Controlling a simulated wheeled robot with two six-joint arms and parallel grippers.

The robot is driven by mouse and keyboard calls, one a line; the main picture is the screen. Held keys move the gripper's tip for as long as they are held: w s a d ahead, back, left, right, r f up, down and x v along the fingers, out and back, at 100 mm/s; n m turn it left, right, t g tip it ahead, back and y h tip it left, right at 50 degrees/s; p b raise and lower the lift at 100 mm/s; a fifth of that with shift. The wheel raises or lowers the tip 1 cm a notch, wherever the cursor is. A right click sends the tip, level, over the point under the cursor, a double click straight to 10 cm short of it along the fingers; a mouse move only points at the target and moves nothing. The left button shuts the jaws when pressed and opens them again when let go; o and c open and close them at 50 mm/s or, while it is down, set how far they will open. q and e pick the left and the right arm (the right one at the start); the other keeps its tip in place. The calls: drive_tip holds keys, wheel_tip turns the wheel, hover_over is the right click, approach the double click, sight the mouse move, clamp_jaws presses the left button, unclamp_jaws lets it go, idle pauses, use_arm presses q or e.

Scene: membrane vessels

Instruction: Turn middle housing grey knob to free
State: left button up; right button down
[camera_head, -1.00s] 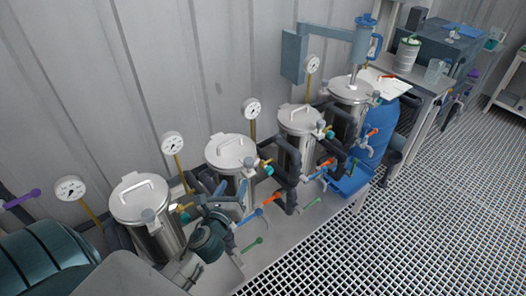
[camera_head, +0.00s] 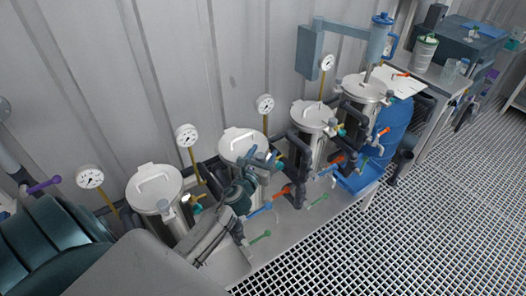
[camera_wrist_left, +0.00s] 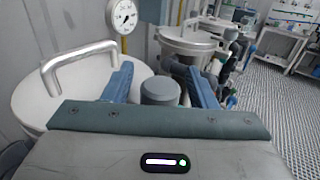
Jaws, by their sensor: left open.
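Several steel housings with handled lids stand in a row along the wall. My left gripper (camera_head: 262,157) is at the front of the second housing from the left (camera_head: 240,143), beside its lid. In the left wrist view, its two blue fingers (camera_wrist_left: 160,78) are apart, one on each side of a round grey knob (camera_wrist_left: 160,91). A gap shows on both sides of the knob. The steel lid (camera_wrist_left: 75,88) with its bar handle lies left of the fingers. In the head view the gripper largely hides this knob. My right gripper is not in view.
Gauges on brass stems, such as this one (camera_head: 187,135), stand behind the housings. Dark pipes and orange, blue and green (camera_head: 261,237) valve handles crowd the front. A blue barrel (camera_head: 390,125) stands at the far end. The grating floor (camera_head: 400,220) is clear.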

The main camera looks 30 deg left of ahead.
use_arm(q)
drive_tip(key=shift+w, duration=0.2)
drive_tip(key=c, duration=1)
drive_tip(key=shift+o, duration=0.2)
